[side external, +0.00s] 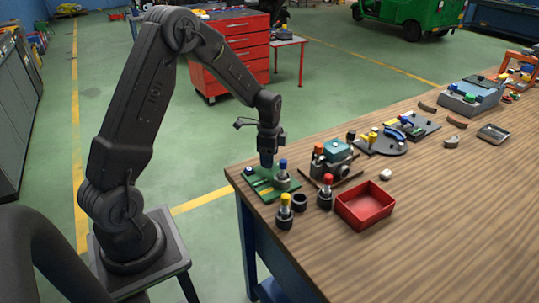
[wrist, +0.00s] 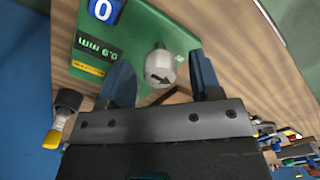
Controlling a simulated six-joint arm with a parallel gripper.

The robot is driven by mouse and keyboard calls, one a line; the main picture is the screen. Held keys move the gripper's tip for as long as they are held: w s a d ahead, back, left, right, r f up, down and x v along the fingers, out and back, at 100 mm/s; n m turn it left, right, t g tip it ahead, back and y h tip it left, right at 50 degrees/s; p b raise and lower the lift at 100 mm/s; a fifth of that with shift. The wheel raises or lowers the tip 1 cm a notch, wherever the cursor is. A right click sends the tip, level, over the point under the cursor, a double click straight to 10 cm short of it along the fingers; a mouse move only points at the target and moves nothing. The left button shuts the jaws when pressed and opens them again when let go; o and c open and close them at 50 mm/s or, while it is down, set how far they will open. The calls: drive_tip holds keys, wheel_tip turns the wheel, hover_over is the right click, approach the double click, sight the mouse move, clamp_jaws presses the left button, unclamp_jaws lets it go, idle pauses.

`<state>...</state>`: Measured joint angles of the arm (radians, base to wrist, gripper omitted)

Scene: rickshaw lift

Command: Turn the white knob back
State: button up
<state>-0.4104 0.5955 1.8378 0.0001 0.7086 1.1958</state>
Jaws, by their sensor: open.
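The white knob (wrist: 160,68) shows in the wrist view with a dark arrow on its face. It is on a green board (wrist: 135,30), which also shows near the table corner in the side view (side external: 262,187). My gripper (wrist: 160,60) is open, with one blue finger on each side of the knob and gaps visible between them. In the side view my gripper (side external: 267,160) points down over the board, and I cannot make out the knob there. The board carries a blue tile marked 0 (wrist: 103,10) and a dark label with upside-down writing (wrist: 97,48).
A blue-capped bottle (side external: 282,175) stands close to my gripper's right. Two more capped bottles (side external: 285,212) (side external: 325,193) and a dark ring (side external: 300,202) stand in front. A red tray (side external: 364,205) and a camera-like device (side external: 334,158) lie to the right. The table's right front is clear.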

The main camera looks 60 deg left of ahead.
drive_tip(key=shift+c, duration=0.4)
drive_tip(key=c, duration=0.9)
drive_tip(key=shift+o, duration=0.2)
drive_tip(key=shift+n, duration=0.4)
drive_tip(key=n, duration=0.3)
drive_tip(key=shift+n, duration=0.3)
drive_tip(key=n, duration=0.4)
drive_tip(key=shift+r+n, duration=0.1)
drive_tip(key=shift+n, duration=0.2)
drive_tip(key=n, duration=0.4)
drive_tip(key=shift+n, duration=0.3)
drive_tip(key=n, duration=0.4)
drive_tip(key=shift+n, duration=0.3)
